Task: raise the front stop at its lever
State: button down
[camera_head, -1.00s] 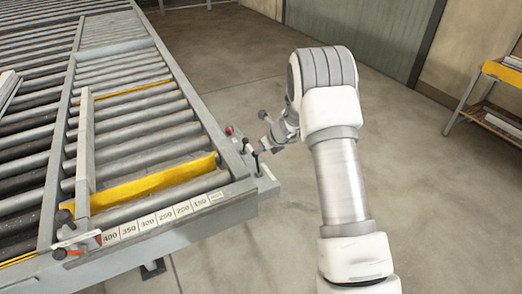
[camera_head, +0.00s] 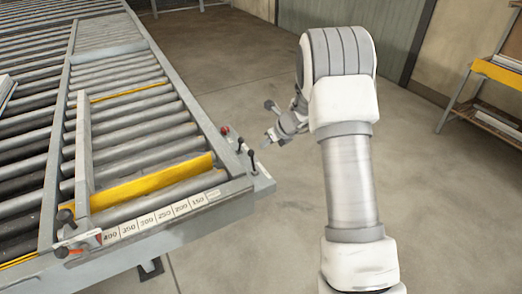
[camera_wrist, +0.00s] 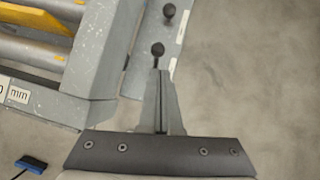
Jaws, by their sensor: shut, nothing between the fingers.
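A yellow bar (camera_head: 150,182) stands across the rollers at the front end of the bench; I take it for the front stop. Two upright levers with black knobs stand on the bench's right front corner. The nearer lever (camera_head: 252,157) and the farther lever (camera_head: 240,144) also show in the wrist view, as a nearer knob (camera_wrist: 158,48) and a farther knob (camera_wrist: 169,10). I cannot tell which one works the front stop. My gripper (camera_head: 267,142) is shut and empty, just right of the levers and apart from them in the head view. Its fingertips (camera_wrist: 161,74) point towards the nearer knob.
A millimetre scale (camera_head: 160,217) runs along the front edge, with a clamp knob (camera_head: 65,216) at its left end. A red button (camera_head: 225,130) sits behind the levers. A rack (camera_head: 490,90) stands at the right. The floor between is clear.

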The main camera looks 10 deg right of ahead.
jog(key=r, duration=0.2)
jog(key=s+d+r, duration=0.1)
jog(key=r, duration=0.2)
jog(key=shift+s+d+r, duration=0.2)
jog(key=shift+r, duration=0.1)
jog(key=s+a+r+n+b, duration=0.1)
jog(key=s+a+r+n, duration=0.2)
jog(key=s+r+n, duration=0.45)
jog(key=s+a+r+n, duration=0.3)
jog(key=s+r+n, duration=0.4)
jog(key=s, duration=0.2)
jog(key=s+d+n+h, duration=0.1)
jog(key=s+n+h, duration=0.1)
jog(key=s+n, duration=0.6)
jog(key=s+d+r+n+h+b, duration=0.1)
jog(key=s+n, duration=0.6)
jog(key=s, duration=0.6)
jog(key=shift+s+d+r+n+g+h, duration=0.2)
jog(key=shift+s+d+n+g+h, duration=0.1)
jog(key=shift+d+n+h, duration=0.1)
